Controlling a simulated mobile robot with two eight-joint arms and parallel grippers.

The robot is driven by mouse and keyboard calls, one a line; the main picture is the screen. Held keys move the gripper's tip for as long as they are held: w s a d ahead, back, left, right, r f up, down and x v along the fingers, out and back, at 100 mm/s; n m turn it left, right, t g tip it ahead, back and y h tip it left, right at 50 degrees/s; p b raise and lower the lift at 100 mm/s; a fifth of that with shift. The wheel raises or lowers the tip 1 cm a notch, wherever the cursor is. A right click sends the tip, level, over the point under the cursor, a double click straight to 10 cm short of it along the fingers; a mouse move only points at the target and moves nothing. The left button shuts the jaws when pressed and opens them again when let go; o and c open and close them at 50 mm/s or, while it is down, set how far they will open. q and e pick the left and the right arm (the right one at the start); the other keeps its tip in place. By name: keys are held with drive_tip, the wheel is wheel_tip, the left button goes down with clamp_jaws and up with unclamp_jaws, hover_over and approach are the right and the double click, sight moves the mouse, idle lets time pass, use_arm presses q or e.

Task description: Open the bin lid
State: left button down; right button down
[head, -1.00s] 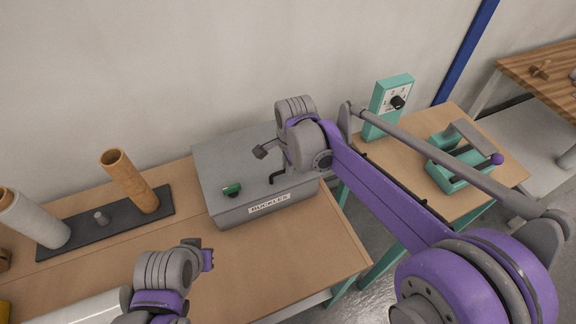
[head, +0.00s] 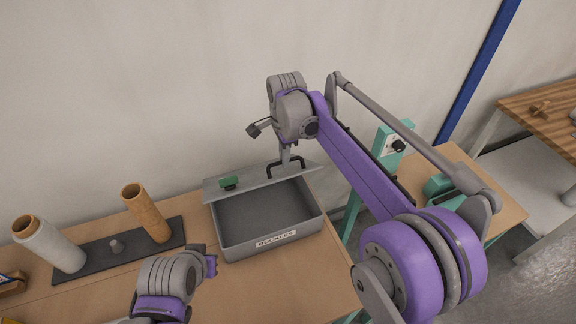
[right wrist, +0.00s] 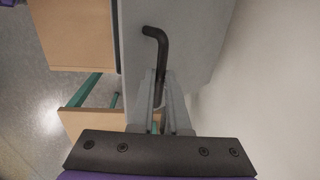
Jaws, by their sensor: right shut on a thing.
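The grey bin (head: 270,243), labelled "BUCKLES", stands on the wooden table with its inside showing and looking empty. Its grey lid (head: 255,186) is tilted up along the back edge and carries a green part and a dark bent handle (head: 299,165). My right gripper (head: 287,160) is above the lid at the handle. In the right wrist view its fingers (right wrist: 160,105) are shut on the dark handle (right wrist: 158,45). My left gripper (head: 205,258) is low at the left front of the bin; its fingertips are too small to judge.
A dark base (head: 98,258) left of the bin holds a white roll (head: 48,245) and an orange-brown tube (head: 147,213). A teal device (head: 392,143) stands on a second table at right. The wooden table (head: 290,285) is clear in front of the bin.

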drive_tip(key=shift+w+a, duration=0.15)
drive_tip(key=shift+w, duration=0.25)
drive_tip(key=shift+s, duration=0.1)
drive_tip(key=c, duration=1.1)
unclamp_jaws()
drive_tip(key=shift+c, duration=0.2)
drive_tip(key=shift+o, duration=1.3)
drive_tip(key=shift+w+a+f, duration=0.1)
drive_tip(key=shift+w, duration=0.2)
drive_tip(key=shift+s, duration=0.15)
wheel_tip(320, 180, up, 11)
drive_tip(key=shift+s+d, duration=0.2)
drive_tip(key=shift+s, duration=0.2)
